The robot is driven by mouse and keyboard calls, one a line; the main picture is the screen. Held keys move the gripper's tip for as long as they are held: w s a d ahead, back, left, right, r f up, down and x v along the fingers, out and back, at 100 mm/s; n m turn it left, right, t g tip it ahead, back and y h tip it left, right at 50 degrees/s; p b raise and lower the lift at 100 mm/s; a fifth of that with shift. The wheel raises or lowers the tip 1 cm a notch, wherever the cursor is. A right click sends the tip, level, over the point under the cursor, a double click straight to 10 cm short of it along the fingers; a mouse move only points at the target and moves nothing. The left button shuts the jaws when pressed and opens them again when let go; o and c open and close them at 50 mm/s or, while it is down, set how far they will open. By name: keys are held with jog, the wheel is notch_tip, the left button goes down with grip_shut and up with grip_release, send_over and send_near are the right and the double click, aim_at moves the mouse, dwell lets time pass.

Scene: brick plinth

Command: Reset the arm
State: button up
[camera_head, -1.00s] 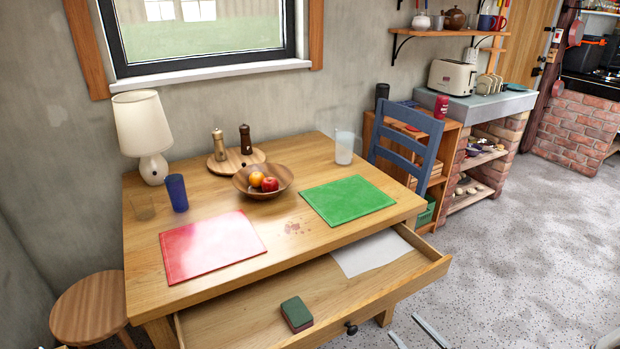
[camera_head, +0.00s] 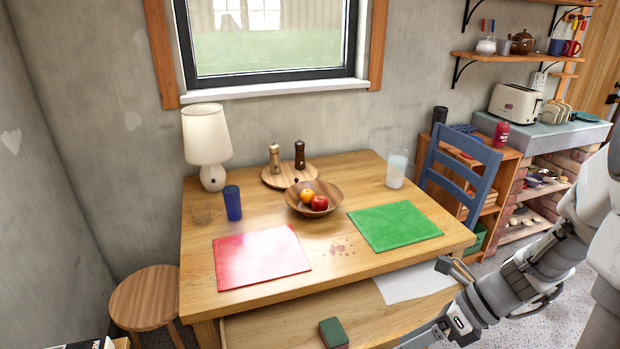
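My arm (camera_head: 520,268) comes in from the right edge and slants down to the left, in front of the right side of the table and its drawer. Its lower end runs out at the bottom edge. I cannot make out my gripper's fingers, so whether it is open or holding anything does not show. The wooden table's drawer (camera_head: 290,330) is pulled out. A green and brown block (camera_head: 333,332) and a white sheet (camera_head: 400,286) lie in it, with my arm covering its right part.
A blue chair (camera_head: 468,152) stands at the right, a stool (camera_head: 156,296) at the left.

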jog(key=s+a+r+n+t+h+p, duration=0.2)
jog(key=s+r+n+h, duration=0.1)
jog(key=r+n, duration=0.7)
jog(key=s+a+r+n+t+h+p, duration=0.1)
jog(key=r+n+h, duration=0.4)
jog(key=r+n, duration=0.6)
jog(key=s+a+n+t, duration=0.1)
jog(key=n+t, duration=0.1)
jog(key=n, duration=0.4)
jog(key=shift+s+n+p, duration=0.4)
